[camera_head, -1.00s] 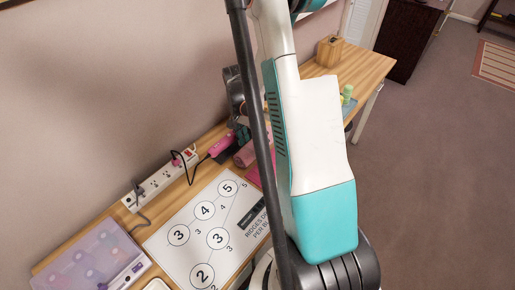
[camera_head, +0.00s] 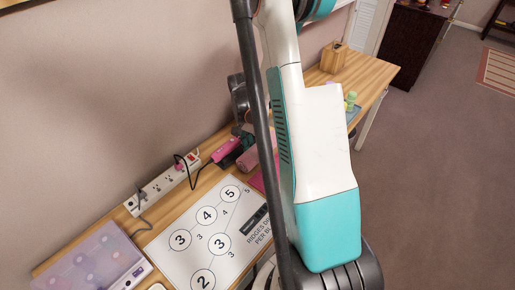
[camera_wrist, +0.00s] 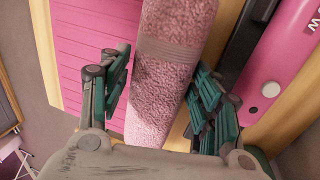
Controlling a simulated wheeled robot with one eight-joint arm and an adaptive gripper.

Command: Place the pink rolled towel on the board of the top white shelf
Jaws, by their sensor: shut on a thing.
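The pink rolled towel (camera_wrist: 168,75) fills the middle of the wrist view, with a flat band across it. My gripper (camera_wrist: 160,88) has its green and black fingers on both sides of the towel and is shut on it. In the head view a part of the towel (camera_head: 262,155) shows over the desk, left of my white and teal arm. I cannot tell how far it is above the desk. The white shelf is not seen in either view.
A wooden desk (camera_head: 368,72) runs along the wall. It holds a power strip (camera_head: 160,187), a numbered white board (camera_head: 212,228), a clear purple case (camera_head: 92,262), a pink device (camera_head: 226,149) and a wooden block (camera_head: 333,57). A pink mat (camera_wrist: 88,50) lies beside the towel. Open floor is at right.

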